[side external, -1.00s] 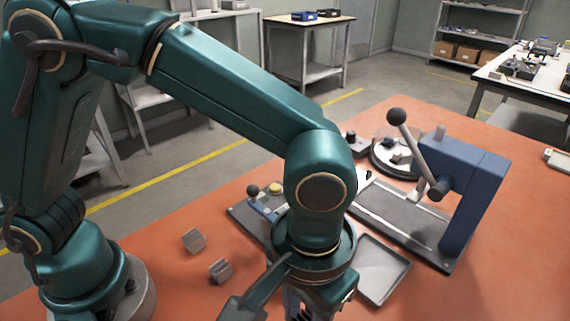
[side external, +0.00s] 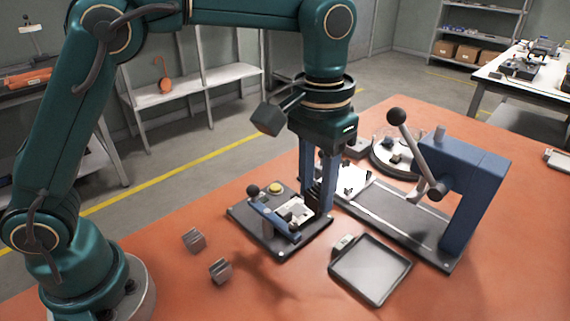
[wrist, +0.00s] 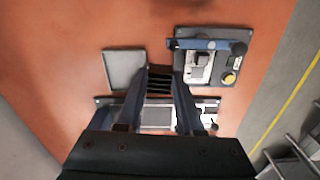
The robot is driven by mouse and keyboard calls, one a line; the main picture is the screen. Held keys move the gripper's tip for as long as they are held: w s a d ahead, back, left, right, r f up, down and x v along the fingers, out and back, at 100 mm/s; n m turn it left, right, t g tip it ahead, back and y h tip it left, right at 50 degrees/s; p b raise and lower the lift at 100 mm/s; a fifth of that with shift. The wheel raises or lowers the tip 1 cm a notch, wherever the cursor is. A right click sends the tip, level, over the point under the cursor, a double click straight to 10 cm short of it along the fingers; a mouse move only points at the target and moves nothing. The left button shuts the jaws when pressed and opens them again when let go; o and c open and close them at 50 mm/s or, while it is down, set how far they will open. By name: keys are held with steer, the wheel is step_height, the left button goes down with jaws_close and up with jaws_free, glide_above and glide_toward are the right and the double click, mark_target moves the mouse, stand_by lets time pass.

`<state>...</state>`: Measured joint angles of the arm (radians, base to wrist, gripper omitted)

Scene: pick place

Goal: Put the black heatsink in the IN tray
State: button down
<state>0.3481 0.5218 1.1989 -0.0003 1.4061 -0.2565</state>
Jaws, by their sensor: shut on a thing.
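My gripper (side external: 318,205) points down with its blue fingers shut on the black heatsink (side external: 317,192). In the wrist view, the heatsink (wrist: 160,80) shows as dark fins between the fingertips (wrist: 160,86). It is held in the air; in the side view it overlaps the right edge of the fixture. A shallow grey tray (side external: 372,292) lies on the orange table to the front right of the gripper and looks empty. The tray (wrist: 124,70) is left of the heatsink in the wrist view. A small tag stands at its back left corner; its lettering is too small to read.
A fixture with a blue clamp and yellow button (side external: 274,187) stands left of the gripper. A blue lever press (side external: 475,200) stands right, its base behind the tray. Two grey finned blocks (side external: 194,240) (side external: 220,271) lie at the left. A round dish (side external: 385,160) sits behind.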

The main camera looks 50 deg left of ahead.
steer(key=w+a+f, duration=0.1)
steer(key=w+a, duration=0.2)
steer(key=w, duration=0.1)
steer(key=n, duration=0.1)
glide_above(359, 280)
step_height(359, 280, down, 8)
steer(key=shift+a+r, duration=0.1)
steer(key=shift+r, duration=0.15)
steer(key=shift+f, duration=2.05)
steer(key=shift+f, duration=0.1)
steer(key=c, duration=0.5)
jaws_free()
steer(key=shift+c, duration=0.2)
